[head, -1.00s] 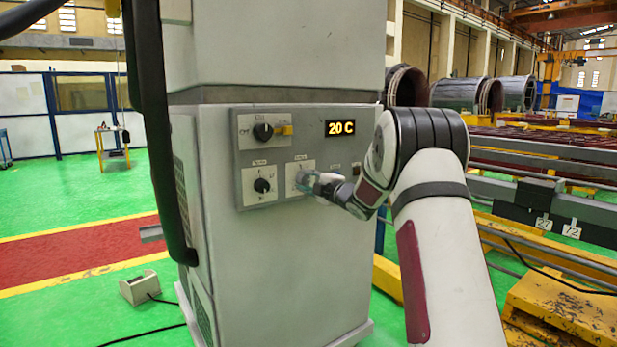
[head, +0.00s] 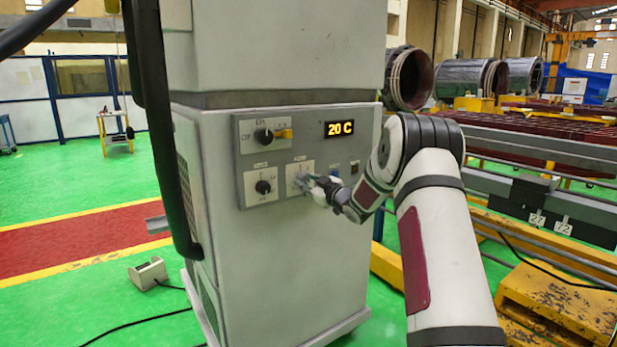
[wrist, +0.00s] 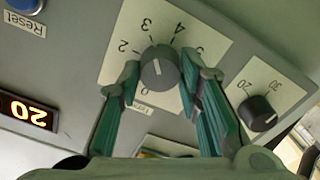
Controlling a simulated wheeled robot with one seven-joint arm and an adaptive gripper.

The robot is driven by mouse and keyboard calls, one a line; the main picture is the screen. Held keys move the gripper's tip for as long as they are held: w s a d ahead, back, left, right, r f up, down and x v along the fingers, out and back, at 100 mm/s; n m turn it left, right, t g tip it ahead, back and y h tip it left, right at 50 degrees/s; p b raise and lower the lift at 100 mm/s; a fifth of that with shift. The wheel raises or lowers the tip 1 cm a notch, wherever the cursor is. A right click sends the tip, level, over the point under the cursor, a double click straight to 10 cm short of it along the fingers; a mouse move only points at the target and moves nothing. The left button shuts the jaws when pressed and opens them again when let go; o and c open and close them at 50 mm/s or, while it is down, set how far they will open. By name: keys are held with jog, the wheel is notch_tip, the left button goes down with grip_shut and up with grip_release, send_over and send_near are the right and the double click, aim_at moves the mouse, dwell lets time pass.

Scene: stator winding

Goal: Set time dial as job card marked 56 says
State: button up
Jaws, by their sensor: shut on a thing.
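My gripper (head: 316,187) is at the middle dial on the grey control panel (head: 285,205) of the cabinet. In the wrist view, my gripper (wrist: 159,62) has its two green fingers on either side of the dark round knob (wrist: 158,72), shut on it. The knob sits on a white dial plate (wrist: 205,38) with numbers including 2, 3 and 4. A pale pointer mark shows on the knob; its exact setting is hard to tell. The label under the dial is partly hidden and unclear. No job card marked 56 is visible.
A second dial (head: 263,187) is left of the held one; its knob (wrist: 256,113) shows in the wrist view. A selector switch (head: 264,136) sits above. The display (head: 340,128) reads 20 C. A blue Reset button (wrist: 25,5) is close by. A hose (head: 165,130) hangs left.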

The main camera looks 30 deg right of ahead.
jog(key=m+p, duration=0.2)
jog(key=m, duration=0.2)
jog(key=shift+p, duration=0.3)
jog(key=shift+f+m+p, duration=0.1)
jog(key=shift+m+p, duration=0.6)
jog(key=shift+m, duration=1)
jog(key=o, duration=1.1)
jog(key=shift+o, duration=0.2)
jog(key=s, duration=1.2)
jog(key=shift+d, duration=0.2)
